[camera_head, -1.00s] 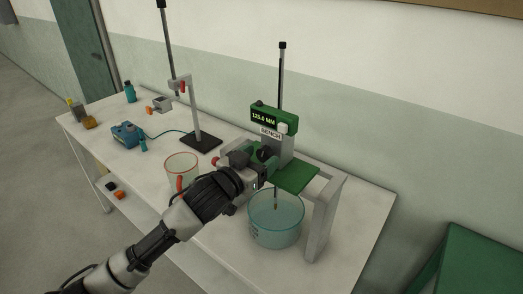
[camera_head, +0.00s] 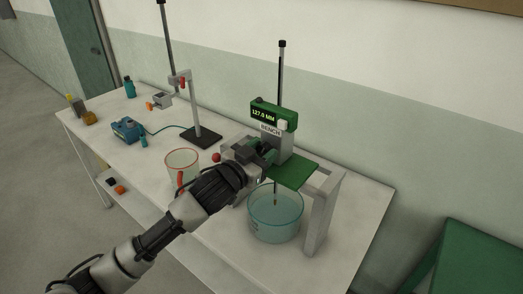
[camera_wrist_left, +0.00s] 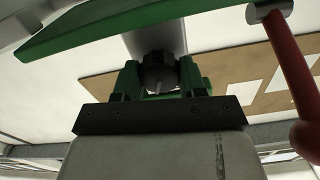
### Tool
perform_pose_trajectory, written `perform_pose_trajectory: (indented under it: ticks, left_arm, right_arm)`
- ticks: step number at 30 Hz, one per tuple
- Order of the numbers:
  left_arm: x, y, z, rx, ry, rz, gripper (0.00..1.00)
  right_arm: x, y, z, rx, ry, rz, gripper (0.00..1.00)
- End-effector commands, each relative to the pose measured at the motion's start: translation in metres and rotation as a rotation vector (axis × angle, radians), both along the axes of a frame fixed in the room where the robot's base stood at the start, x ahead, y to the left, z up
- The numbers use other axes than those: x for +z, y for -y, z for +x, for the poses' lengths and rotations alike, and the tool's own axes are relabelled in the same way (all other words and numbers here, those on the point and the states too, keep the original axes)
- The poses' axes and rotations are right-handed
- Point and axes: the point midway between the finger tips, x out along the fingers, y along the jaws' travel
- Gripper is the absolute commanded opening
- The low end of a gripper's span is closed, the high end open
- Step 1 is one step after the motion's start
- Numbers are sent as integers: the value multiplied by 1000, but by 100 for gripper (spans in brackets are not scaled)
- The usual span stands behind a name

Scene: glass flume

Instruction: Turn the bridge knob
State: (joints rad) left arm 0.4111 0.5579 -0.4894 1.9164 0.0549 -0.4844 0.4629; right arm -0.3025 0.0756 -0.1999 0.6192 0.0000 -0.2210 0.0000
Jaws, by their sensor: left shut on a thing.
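The green bridge (camera_head: 274,115) has a display that seems to read 127.0 MM, a BENCH label and a vertical rod. My left gripper (camera_head: 265,154) reaches its front from the lower left and covers most of the knob there. In the left wrist view, the dark round bridge knob (camera_wrist_left: 158,70) sits between the two green fingers of my left gripper (camera_wrist_left: 160,82), which are shut on it. A thin pointer hangs below the bridge into a glass bowl of bluish water (camera_head: 275,218). My right gripper is not in view.
A red-rimmed glass beaker (camera_head: 182,168) stands close to the left of my arm. A stand with a dark base (camera_head: 201,137), a blue box (camera_head: 126,130) and small bottles are farther left on the white table. A grey support leg (camera_head: 319,215) stands right of the bowl.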

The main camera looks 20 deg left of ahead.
Motion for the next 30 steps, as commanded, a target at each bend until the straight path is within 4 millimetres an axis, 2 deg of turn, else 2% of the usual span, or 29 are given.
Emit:
perform_pose_trajectory:
  ticks: [1,6,16,17,21,22,30]
  left_arm:
    - [3,0,0,-1,21,64,17]
    - [1,0,0,-1,84,234,17]
    - [0,0,0,0,98,269,17]
    - [0,0,0,0,98,269,43]
    - [0,0,0,0,98,268,64]
    - [0,0,0,0,97,268,67]
    - [0,0,-1,0,97,267,67]
  right_arm:
    - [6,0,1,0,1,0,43]
    - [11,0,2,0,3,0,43]
    - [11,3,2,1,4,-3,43]
    - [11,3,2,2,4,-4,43]
    - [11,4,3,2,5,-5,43]
    - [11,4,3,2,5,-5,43]
    - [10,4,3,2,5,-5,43]
